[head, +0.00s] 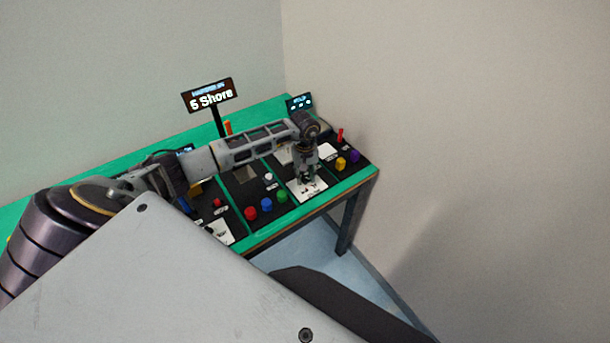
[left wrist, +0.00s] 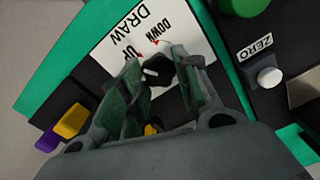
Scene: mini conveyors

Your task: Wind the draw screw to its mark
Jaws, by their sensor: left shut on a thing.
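The draw screw's dark knob (left wrist: 158,72) stands on a white plate (left wrist: 112,52) printed DRAW, UP and DOWN, with small red marks beside the words. My left gripper (left wrist: 156,62) is shut on the knob, one finger on each side of it. In the head view my left gripper (head: 306,177) points down at the same white plate (head: 316,190), near the front of the table. The fingers hide part of the knob and plate, and I cannot read the screw's mark. My right gripper is not in view.
A yellow button (head: 341,163) and a purple button (head: 354,155) are to the right. Red (head: 250,212), blue (head: 266,204) and green (head: 281,196) buttons are to the left. A white ZERO button (left wrist: 268,77) is close by. A sign (head: 210,96) reading "5 Shore" stands behind my arm.

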